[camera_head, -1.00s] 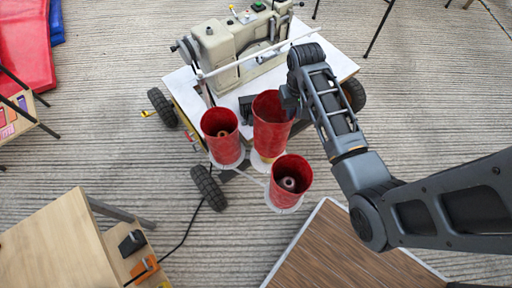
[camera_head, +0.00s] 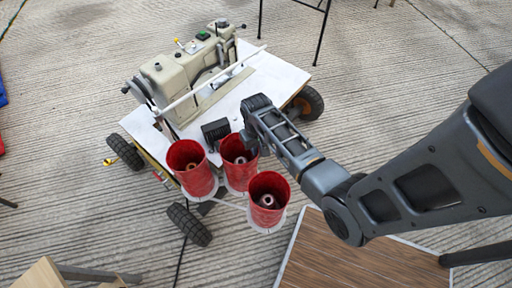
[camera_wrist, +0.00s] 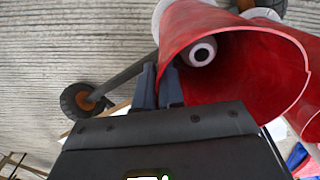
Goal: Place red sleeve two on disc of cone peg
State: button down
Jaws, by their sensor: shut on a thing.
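Three red sleeves stand close together beside the cart in the head view: a left one (camera_head: 193,178), a front one (camera_head: 267,203) and the middle one (camera_head: 238,172), which I take for red sleeve two. My gripper (camera_head: 253,147) is shut on the rim wall of the middle sleeve. In the wrist view, my gripper's fingers (camera_wrist: 160,86) pinch the wall of this sleeve (camera_wrist: 235,80), and a pale peg tip (camera_wrist: 200,51) shows inside it. The middle sleeve looks upright around its peg, low near its disc. Its bottom contact with the disc is mostly hidden.
A beige sewing machine (camera_head: 185,75) stands on the white-topped cart (camera_head: 280,75) behind the sleeves. Black wheels (camera_head: 188,225) flank the cart. A brown wooden board (camera_head: 345,260) lies at the front right, under my arm. A light wooden table (camera_head: 40,275) is at bottom left.

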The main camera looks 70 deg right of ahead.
jog(key=c, duration=1.7)
grip_release()
jog(key=shift+f, duration=0.15)
jog(key=o, duration=0.5)
jog(key=shift+c, duration=0.2)
